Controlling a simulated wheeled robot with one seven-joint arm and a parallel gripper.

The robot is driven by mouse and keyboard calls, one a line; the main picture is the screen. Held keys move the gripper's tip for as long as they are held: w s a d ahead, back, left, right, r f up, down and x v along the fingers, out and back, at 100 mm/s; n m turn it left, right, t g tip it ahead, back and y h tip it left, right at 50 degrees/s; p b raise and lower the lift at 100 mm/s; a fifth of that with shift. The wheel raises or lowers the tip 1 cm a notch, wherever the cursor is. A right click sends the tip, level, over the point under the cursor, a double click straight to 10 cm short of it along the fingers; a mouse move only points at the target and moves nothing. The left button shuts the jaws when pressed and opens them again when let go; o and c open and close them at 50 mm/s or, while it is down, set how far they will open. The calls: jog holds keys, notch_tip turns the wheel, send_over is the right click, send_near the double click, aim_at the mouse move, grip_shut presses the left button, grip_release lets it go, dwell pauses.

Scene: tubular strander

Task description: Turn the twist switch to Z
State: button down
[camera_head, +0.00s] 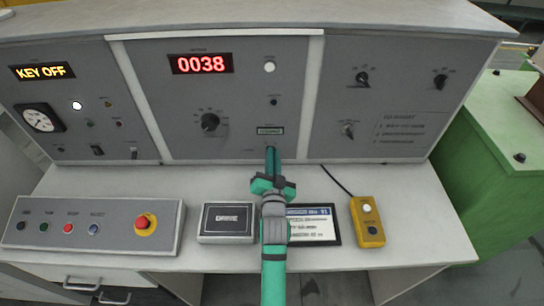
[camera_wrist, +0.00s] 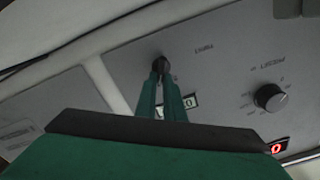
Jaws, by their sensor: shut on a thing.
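The twist switch is a small dark knob (camera_wrist: 161,64) low on the middle grey panel. In the wrist view a small upside-down label beside it seems to read TWIST. The switch also shows in the head view (camera_head: 268,157), partly behind the fingertips. My gripper (camera_head: 270,149) reaches up to the panel, and its two green fingers are closed on the knob. In the wrist view the fingertips (camera_wrist: 163,76) meet at the knob. The knob's pointer and position marks cannot be made out.
Just above the switch is a small lit display (camera_head: 270,130). A larger dial (camera_head: 210,121) sits to its left.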

dwell(0.3)
jog(key=c, duration=1.9)
grip_release()
jog(key=shift+o, duration=0.2)
jog(key=s, duration=1)
jog(key=shift+s, duration=0.4)
jog(key=shift+d, duration=0.1)
